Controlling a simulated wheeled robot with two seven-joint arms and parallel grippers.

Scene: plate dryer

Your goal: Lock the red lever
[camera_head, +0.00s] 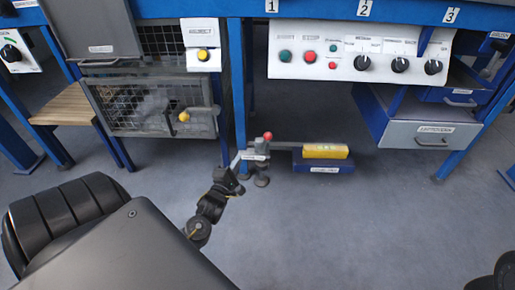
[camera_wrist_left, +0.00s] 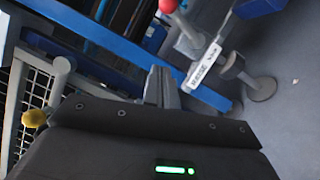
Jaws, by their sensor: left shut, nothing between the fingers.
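The red lever shows as a red ball knob (camera_head: 268,135) on a small grey mechanism with a white label, low beside a blue table leg. The red knob also shows at the top of the left wrist view (camera_wrist_left: 168,6), partly cut off by the edge. My left gripper (camera_head: 238,161) is shut and empty, just left of the lever's mechanism. In the left wrist view its closed fingers (camera_wrist_left: 162,86) point up toward the labelled part, below the red knob. I cannot tell whether they touch it.
A yellow block (camera_head: 325,151) above a blue block (camera_head: 323,166) is at the right end of a bar from the mechanism. A mesh cage with a yellow-knobbed handle (camera_head: 184,117) stands left. A control panel (camera_head: 355,55) and grey drawer (camera_head: 425,134) are right. The front floor is clear.

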